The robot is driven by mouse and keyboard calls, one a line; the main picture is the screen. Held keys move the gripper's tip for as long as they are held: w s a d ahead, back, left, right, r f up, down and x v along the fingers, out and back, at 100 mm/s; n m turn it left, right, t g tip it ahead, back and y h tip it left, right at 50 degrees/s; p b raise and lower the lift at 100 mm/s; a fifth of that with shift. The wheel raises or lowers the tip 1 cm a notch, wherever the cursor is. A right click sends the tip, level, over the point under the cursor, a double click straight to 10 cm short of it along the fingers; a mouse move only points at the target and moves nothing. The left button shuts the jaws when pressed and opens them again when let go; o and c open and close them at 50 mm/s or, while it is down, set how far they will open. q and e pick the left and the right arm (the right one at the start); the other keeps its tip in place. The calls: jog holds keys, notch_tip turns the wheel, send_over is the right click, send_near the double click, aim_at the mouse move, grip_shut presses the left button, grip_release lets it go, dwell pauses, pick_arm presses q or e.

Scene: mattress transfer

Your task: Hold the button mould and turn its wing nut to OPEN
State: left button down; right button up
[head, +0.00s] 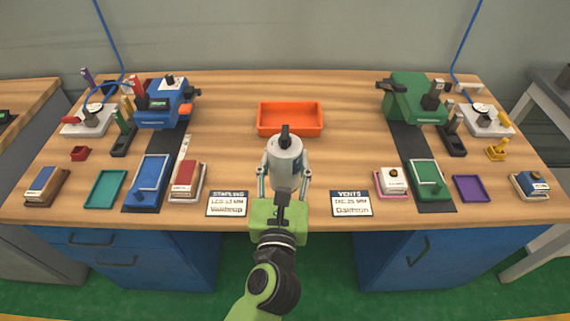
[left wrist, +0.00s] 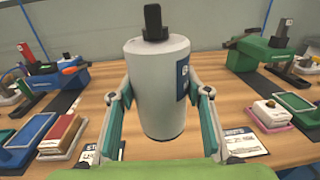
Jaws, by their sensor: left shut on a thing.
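The button mould (head: 286,160) is a light grey cylinder, upright, with a dark blue label on its right side. Its black wing nut (head: 285,135) stands on top, and also shows in the left wrist view (left wrist: 153,22) as a narrow upright block on a dark base. No OPEN mark can be made out. My left gripper (head: 284,173) is shut on the mould, one finger on each side, near the table's front edge. In the left wrist view the mould (left wrist: 150,85) fills the space between the fingers. My right gripper is not in view.
An orange tray (head: 290,132) lies empty behind the mould. A STAPLING card (head: 227,209) and a VENTS card (head: 351,209) lie at the front edge. A blue machine (head: 160,112) stands left, a green machine (head: 416,105) right, among several small trays.

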pick_arm(q)
jog(key=w+p, duration=0.1)
jog(key=w, duration=0.6)
jog(key=shift+w+r+p, duration=0.15)
jog(key=shift+w+p, duration=0.2)
dwell(0.4)
dwell(0.4)
jog(key=shift+f+b, duration=0.5)
jog(key=shift+f, duration=0.05)
jog(key=shift+f+b, duration=0.3)
jog(key=shift+f, duration=0.05)
jog(key=shift+f+b, duration=1.75)
jog(key=shift+f, duration=0.4)
jog(key=shift+f+b, duration=0.9)
jog(key=shift+f, duration=0.1)
